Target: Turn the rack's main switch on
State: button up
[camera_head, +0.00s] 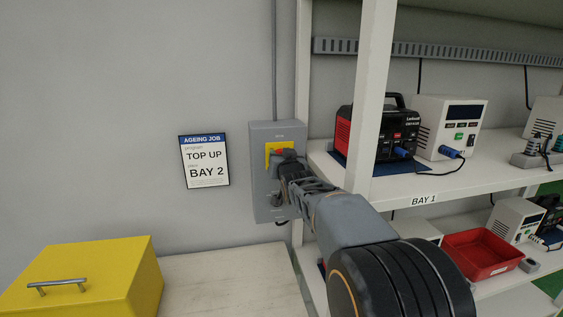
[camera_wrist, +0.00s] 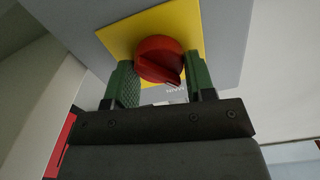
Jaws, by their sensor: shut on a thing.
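The main switch is a red rotary knob (camera_wrist: 160,54) on a yellow plate (camera_wrist: 118,36). The plate is on the front of a grey wall box (camera_head: 261,195). In the head view, a bit of the red knob (camera_head: 283,151) shows above my gripper (camera_head: 284,159), which hides part of it. In the wrist view, the green pads of my gripper (camera_wrist: 163,78) sit on either side of the knob and are shut on it. The knob's ridge looks tilted in that view. Its position marks cannot be read.
A rack (camera_head: 372,95) with a black-and-red power unit (camera_head: 370,133) and a white unit (camera_head: 447,127) stands right of the box. A yellow case (camera_head: 100,270) is at lower left. A sign (camera_head: 205,161) reading "TOP UP, BAY 2" hangs on the wall.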

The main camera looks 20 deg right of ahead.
jog(key=m+b, duration=0.1)
jog(key=m, duration=0.2)
jog(key=shift+d+f+m, duration=0.1)
jog(key=shift+m, duration=0.2)
jog(key=m, duration=0.4)
jog(key=shift+m, duration=0.3)
jog(key=m, duration=0.4)
jog(key=shift+d, duration=0.1)
jog(key=shift+f+m+p, duration=0.1)
jog(key=shift+m+p, duration=0.25)
jog(key=shift+m, duration=1.75)
jog(key=o, duration=0.9)
jog(key=b+v, duration=0.1)
jog(key=v, duration=1.3)
